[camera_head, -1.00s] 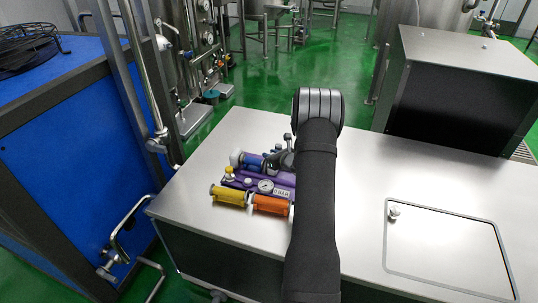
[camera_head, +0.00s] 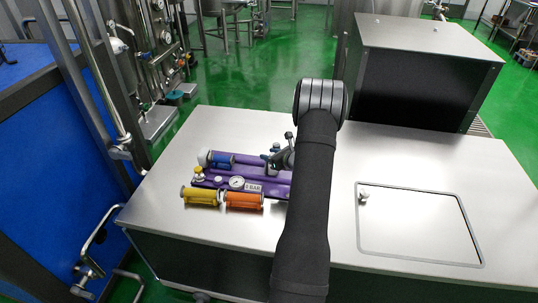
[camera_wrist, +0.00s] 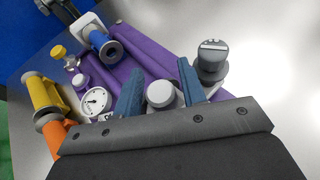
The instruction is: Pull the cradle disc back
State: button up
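A purple manifold (camera_head: 265,179) lies on the steel bench top; it also shows in the wrist view (camera_wrist: 136,64). It bears a blue cylinder (camera_head: 222,159) with a white end cap and a dark ring-shaped disc (camera_wrist: 114,51), plus a dial gauge (camera_head: 237,183). I cannot tell for certain which part is the cradle disc. My gripper (camera_wrist: 160,88) has blue fingers standing apart, on either side of a light grey round knob (camera_wrist: 161,95). Gaps show between knob and fingers.
A yellow cylinder (camera_head: 200,196) and an orange one (camera_head: 244,200) lie along the manifold's near side. A dark grey slotted post (camera_wrist: 212,62) stands right of my fingers. The bench (camera_head: 400,165) is clear to the right, except a framed hatch (camera_head: 415,222) with a small knob.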

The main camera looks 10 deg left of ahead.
jog(key=shift+o, duration=0.5)
jog(key=shift+s+d+r, duration=0.1)
jog(key=shift+s+d, duration=0.05)
jog(key=shift+d, duration=0.1)
jog(key=v, duration=1.6)
jog(key=shift+s+d, duration=0.3)
jog(key=shift+w+a, duration=0.1)
jog(key=x, duration=1.6)
jog(key=shift+w+a, duration=0.15)
jog(key=shift+a, duration=0.1)
jog(key=shift+w+a, duration=0.25)
jog(key=shift+a, duration=0.15)
